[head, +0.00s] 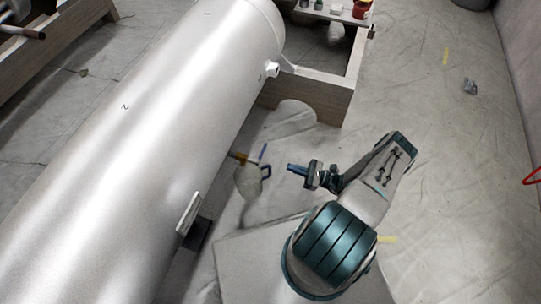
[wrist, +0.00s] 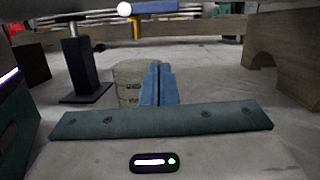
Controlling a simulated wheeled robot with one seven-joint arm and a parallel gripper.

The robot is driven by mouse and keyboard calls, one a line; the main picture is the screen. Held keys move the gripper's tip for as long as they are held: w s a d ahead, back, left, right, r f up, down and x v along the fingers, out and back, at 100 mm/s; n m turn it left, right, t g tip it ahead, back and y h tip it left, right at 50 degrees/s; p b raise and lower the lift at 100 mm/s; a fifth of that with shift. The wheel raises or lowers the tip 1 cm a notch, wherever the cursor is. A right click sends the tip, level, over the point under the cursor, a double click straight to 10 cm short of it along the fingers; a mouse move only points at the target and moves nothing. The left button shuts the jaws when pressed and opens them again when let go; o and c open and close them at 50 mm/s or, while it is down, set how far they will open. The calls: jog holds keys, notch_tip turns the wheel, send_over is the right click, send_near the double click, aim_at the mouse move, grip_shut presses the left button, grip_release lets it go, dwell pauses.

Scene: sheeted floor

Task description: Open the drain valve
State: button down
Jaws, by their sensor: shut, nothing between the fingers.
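The drain valve's brass body (head: 240,157) sticks out low from the side of a big silver tank (head: 150,120). Its blue lever (head: 263,152) stands out at an angle near the outer end. In the wrist view a blue bar (wrist: 155,7), apparently the lever, runs along the top edge, with a yellow brass part (wrist: 136,29) hanging below it. A pale jug (head: 248,183) stands on the floor under the valve. My gripper (head: 290,167) is to the right of the lever, apart from it. Its blue fingers (wrist: 158,84) are closed together, empty, and partly hide the jug (wrist: 132,74).
A wooden cradle (head: 310,95) supports the tank beyond the valve. A dark post on a flat foot (wrist: 87,72) stands left of the fingers in the wrist view. A bench with small items (head: 335,10) is at the back. Sheeted floor on the right is mostly clear.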

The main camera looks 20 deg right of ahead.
jog(key=shift+s+f+m+t+h, duration=0.15)
jog(key=shift+f+m+t, duration=0.2)
jog(key=shift+f+t, duration=0.1)
jog(key=shift+s+f+m+t+h, duration=0.1)
jog(key=shift+f+m+t+h, duration=0.05)
jog(key=shift+f+m+t, duration=0.25)
jog(key=shift+a, duration=0.1)
jog(key=b+x, duration=0.1)
jog(key=x, duration=0.9)
jog(key=shift+w+a+r+b, duration=0.1)
jog(key=shift+r+b, duration=0.05)
jog(key=shift+b, duration=0.15)
jog(key=shift+r, duration=1.9)
